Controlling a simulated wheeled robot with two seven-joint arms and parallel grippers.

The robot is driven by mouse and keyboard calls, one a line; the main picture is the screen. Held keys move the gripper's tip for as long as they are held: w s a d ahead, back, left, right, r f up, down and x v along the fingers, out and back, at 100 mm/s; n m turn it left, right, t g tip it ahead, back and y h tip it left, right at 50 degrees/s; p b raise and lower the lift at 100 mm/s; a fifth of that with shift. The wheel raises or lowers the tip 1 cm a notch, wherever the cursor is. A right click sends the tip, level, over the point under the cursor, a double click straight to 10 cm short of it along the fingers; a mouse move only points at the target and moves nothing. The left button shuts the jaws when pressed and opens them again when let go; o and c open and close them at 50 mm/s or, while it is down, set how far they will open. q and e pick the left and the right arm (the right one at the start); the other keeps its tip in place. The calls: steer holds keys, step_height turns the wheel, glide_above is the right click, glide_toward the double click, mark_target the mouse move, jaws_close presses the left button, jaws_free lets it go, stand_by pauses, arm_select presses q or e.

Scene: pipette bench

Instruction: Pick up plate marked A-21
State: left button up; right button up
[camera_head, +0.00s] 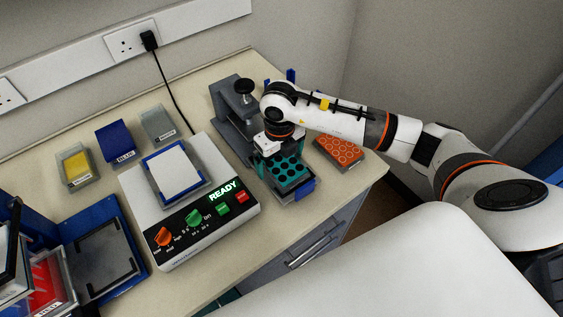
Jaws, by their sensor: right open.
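No label reading A-21 is legible, so I cannot tell which plate carries it. A teal plate with round dark wells (290,178) sits at the bench's right side, in front of a grey press-like stand (232,125). My right gripper (270,158) points down at the rear end of the teal plate. It is open; its fingertips are small and partly hidden, and I cannot tell whether they touch the plate. An orange plate with round wells (340,149) lies to the right. A white plate (175,170) sits in a blue frame on the control box. My left gripper is out of view.
The white control box (189,247) shows READY and has knobs and buttons. Small yellow (76,168), blue (115,141) and grey (158,124) containers stand behind it. A blue-edged dark tray (107,262) and stacked items crowd the left. The bench's right edge is close to the plates.

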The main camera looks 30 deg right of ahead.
steer(key=c, duration=1)
steer(key=shift+r, duration=0.15)
steer(key=shift+r, duration=0.35)
step_height(320, 180, up, 9)
steer(key=b, duration=0.2)
steer(key=shift+b, duration=0.3)
steer(key=shift+r, duration=0.2)
steer(key=shift+r+p, duration=0.8)
steer(key=shift+r, duration=0.55)
